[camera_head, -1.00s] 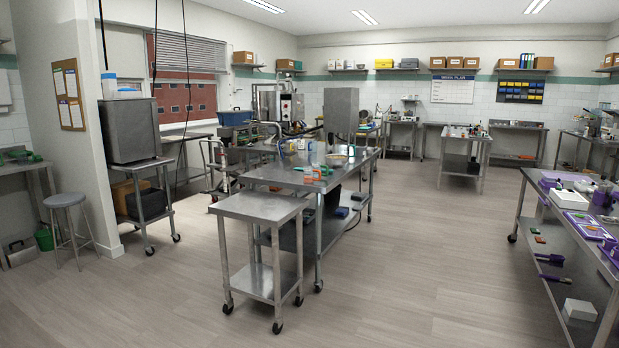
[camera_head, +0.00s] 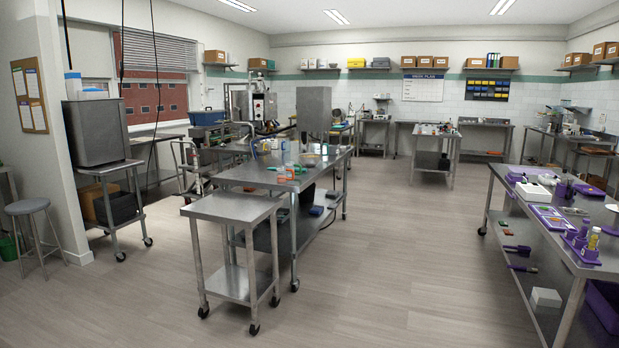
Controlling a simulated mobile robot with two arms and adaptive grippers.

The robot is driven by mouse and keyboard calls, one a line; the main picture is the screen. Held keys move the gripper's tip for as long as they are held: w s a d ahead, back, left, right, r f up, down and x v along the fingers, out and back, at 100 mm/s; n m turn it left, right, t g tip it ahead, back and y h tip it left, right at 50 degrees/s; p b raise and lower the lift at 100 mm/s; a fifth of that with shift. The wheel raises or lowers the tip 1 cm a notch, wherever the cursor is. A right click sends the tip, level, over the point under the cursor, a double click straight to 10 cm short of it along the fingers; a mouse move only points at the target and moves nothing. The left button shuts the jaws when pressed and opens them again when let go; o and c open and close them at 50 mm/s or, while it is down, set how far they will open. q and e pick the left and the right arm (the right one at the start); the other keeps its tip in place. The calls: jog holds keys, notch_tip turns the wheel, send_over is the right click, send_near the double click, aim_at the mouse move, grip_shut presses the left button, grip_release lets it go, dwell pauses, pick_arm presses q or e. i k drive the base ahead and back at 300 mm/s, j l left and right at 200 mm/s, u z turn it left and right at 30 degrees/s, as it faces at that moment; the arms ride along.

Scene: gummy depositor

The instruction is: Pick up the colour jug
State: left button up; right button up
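No thing in view can be told for certain as the colour jug. On the central steel table (camera_head: 240,177) stand several small containers, too small to make out well. Among them are an orange and white container (camera_head: 281,177), a green item (camera_head: 298,168), a bowl (camera_head: 310,160) and a pale container with a blue part (camera_head: 254,150). Neither of my grippers is in view.
A low steel cart (camera_head: 232,208) stands at the near end of the central table. A long steel table (camera_head: 527,215) with purple trays and tools stands at the right. A stool (camera_head: 27,208) is at far left. The floor (camera_head: 400,250) between the tables is clear.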

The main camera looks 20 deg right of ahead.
aim_at(281, 170)
jog(key=i+z, duration=0.3)
jog(key=i, duration=3.1)
jog(key=i+u, duration=0.1)
jog(key=i, duration=0.55)
jog(key=i+l+u, duration=0.1)
jog(key=i, duration=0.55)
jog(key=l, duration=0.1)
